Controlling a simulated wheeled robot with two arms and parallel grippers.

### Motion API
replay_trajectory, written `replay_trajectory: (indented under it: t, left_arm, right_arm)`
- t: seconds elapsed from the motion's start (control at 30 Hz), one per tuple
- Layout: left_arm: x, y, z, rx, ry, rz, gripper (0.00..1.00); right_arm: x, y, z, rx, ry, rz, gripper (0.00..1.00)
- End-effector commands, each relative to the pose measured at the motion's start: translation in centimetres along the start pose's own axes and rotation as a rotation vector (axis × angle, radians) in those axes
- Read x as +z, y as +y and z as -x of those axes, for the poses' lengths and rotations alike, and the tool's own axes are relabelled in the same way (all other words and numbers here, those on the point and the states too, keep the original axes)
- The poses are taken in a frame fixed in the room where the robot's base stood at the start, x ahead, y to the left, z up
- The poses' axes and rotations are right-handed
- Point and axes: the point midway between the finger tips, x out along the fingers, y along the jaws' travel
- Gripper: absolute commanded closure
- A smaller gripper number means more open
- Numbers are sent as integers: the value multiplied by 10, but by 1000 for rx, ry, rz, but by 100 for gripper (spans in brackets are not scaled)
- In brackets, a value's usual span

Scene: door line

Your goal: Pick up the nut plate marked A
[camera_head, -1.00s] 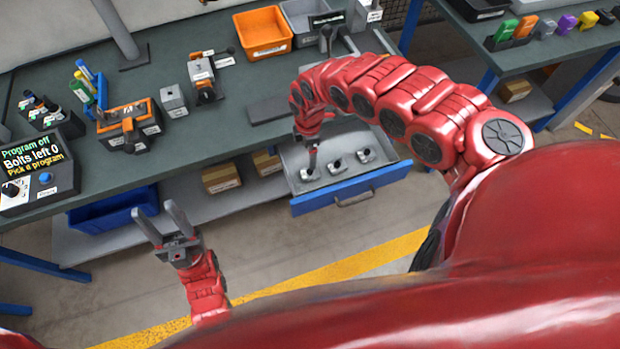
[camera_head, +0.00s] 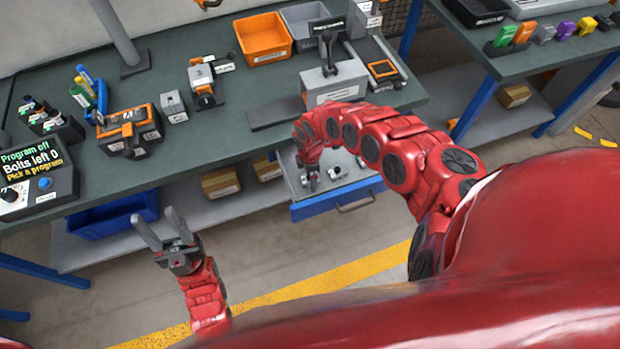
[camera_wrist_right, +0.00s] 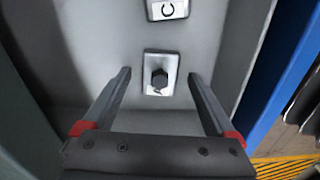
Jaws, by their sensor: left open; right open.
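The open drawer (camera_head: 345,193) under the bench holds small light plates with dark nuts. Two of them, a middle plate (camera_head: 336,173) and a right plate (camera_head: 361,161), show beside my right gripper (camera_head: 312,180). In the right wrist view a plate with a dark hex nut (camera_wrist_right: 161,73) lies between the open, empty fingers. I cannot read a letter A on any plate. My left gripper (camera_head: 162,232) is open and empty in front of the bench.
The drawer's blue front (camera_wrist_right: 283,62) stands right of the right gripper in the wrist view. A blue bin (camera_head: 112,213) and cardboard boxes (camera_head: 220,182) sit on the lower shelf. A grey fixture (camera_head: 333,82) and orange bin (camera_head: 263,38) stand on the bench.

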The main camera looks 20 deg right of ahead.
Motion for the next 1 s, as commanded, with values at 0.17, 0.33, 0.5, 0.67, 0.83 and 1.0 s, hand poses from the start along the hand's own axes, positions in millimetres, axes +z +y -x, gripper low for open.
replay_trajectory:
  t: [0.17,0.33,0.5,0.67,0.83,1.0]
  left_arm:
    - [0,0,0,0,0,0,50]
    - [0,0,0,0,0,0,50]
    - [0,0,0,0,0,0,50]
    - [0,0,0,0,0,0,50]
    - [0,0,0,0,0,0,50]
    - [0,0,0,0,0,0,50]
  right_arm:
    - [0,0,0,1,0,1,12]
    - [0,0,0,1,0,1,43]
    - [0,0,1,1,0,1,74]
    - [0,0,1,1,0,1,100]
    - [0,0,1,1,0,1,100]
    - [0,1,1,1,0,1,100]
